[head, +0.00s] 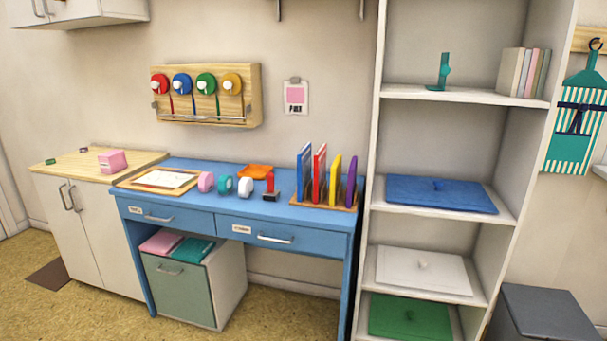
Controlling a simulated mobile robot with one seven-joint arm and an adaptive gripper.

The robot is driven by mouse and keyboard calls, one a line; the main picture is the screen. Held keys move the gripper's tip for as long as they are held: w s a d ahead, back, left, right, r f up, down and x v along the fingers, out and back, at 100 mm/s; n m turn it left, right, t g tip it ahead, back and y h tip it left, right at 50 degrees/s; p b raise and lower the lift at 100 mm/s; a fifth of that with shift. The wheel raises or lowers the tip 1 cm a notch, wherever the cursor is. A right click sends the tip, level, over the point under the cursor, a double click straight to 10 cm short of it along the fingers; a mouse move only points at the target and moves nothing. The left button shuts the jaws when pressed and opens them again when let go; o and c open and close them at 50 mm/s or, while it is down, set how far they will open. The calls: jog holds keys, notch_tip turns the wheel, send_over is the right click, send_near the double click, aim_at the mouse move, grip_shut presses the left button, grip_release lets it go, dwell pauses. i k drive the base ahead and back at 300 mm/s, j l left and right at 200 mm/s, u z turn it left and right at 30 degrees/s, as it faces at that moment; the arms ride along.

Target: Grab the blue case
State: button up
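The blue case (437,194) is a flat, wide, rectangular thing with a small blue knob on top. It lies on the middle shelf of the white shelf unit (374,170), at the right of the head view. Its top and front edge show, and nothing touches it from above. My gripper is not in view.
A white flat case (405,272) and a green flat case (395,318) lie on lower shelves. A teal item (441,72) and several upright books (524,72) stand on the upper shelf. A blue desk (180,208) with folders and rolls stands left; a grey bin (545,315) stands at lower right.

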aim_at(305, 157)
jog(key=i+l, duration=0.1)
jog(key=i, duration=0.95)
jog(key=i+l+u, duration=0.1)
jog(key=i, duration=0.4)
